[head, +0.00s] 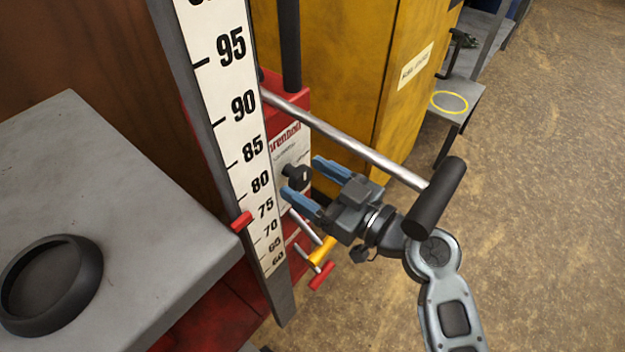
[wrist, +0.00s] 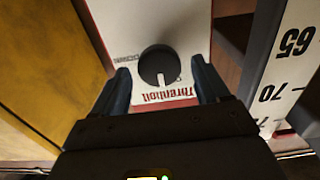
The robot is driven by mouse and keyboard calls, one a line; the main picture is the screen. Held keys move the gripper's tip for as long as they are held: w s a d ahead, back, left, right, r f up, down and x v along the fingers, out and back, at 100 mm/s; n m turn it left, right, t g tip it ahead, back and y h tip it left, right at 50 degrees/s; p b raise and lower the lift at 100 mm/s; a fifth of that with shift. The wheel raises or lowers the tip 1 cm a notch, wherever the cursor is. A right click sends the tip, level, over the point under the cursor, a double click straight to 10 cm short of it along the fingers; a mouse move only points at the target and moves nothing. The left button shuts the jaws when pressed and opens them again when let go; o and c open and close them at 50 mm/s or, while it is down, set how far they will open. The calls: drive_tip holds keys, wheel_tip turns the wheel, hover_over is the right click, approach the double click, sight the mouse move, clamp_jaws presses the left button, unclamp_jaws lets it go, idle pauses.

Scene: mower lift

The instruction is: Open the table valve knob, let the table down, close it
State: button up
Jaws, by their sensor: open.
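The valve knob (head: 297,177) is a round black knob on the white labelled plate of the red lift unit (head: 290,115). In the wrist view the knob (wrist: 159,66) lies between the two fingertips and ahead of them, with a pale pointer mark on its lower part. My gripper (head: 305,178) is open, its blue fingers on either side of the knob's line; I cannot tell whether they touch it. The grey lift table (head: 150,200) is at the left. A red pointer (head: 241,222) beside the scale (head: 235,110) sits near 75.
A metal bar with a black handle (head: 436,197) passes just above my gripper. A yellow lever (head: 322,251) and red-ended handles are below it. A yellow cabinet (head: 345,70) stands behind. A black round dish (head: 50,283) lies on the table. Floor is clear at right.

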drive_tip(key=c, duration=1)
